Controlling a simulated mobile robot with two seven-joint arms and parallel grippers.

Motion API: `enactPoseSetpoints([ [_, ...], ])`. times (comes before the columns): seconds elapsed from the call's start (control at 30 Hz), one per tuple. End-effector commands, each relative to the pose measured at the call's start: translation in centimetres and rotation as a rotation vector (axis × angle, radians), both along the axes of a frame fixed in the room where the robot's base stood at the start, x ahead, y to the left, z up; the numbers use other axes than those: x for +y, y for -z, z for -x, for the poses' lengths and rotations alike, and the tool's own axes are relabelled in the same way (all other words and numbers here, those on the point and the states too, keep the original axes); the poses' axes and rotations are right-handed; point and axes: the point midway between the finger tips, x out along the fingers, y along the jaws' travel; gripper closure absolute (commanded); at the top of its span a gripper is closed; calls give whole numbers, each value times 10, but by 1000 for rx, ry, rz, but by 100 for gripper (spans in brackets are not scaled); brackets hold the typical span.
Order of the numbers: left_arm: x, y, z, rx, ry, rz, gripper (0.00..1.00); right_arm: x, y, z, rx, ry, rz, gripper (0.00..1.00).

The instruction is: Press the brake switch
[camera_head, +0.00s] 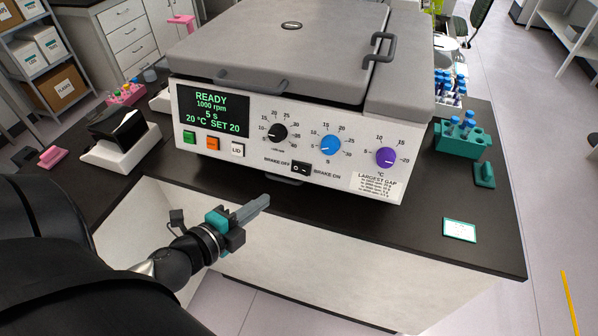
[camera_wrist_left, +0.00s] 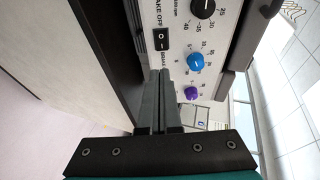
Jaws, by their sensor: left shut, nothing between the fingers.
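The brake switch (camera_head: 301,169) is a small black rocker on the lower front panel of the grey-topped centrifuge (camera_head: 290,125), between the labels BRAKE OFF and BRAKE ON. The switch also shows in the left wrist view (camera_wrist_left: 162,40), upper middle. My left gripper (camera_head: 264,200) is shut and empty. It is in front of the bench edge, below and left of the switch, and apart from it. In the left wrist view its closed fingers (camera_wrist_left: 158,85) point towards the panel, below the switch in the picture. My right gripper does not show.
Black, blue and purple knobs (camera_head: 386,157) sit near the switch. Green, orange and LID buttons (camera_head: 237,149) are to its left. A teal tube rack (camera_head: 462,142) and a card (camera_head: 459,230) are on the bench (camera_head: 420,215) at right. The bench strip before the panel is mostly clear.

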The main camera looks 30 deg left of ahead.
Motion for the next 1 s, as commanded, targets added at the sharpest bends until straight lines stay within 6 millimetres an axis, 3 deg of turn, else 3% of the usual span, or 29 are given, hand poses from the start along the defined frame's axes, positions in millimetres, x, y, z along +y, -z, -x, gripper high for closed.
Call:
enactPoseSetpoints([
  [0.37,0,2,-9,-2,2,1,100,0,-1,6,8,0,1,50],
  [1.0,-4,26,-86,-3,-1,1,100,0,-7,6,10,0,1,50],
])
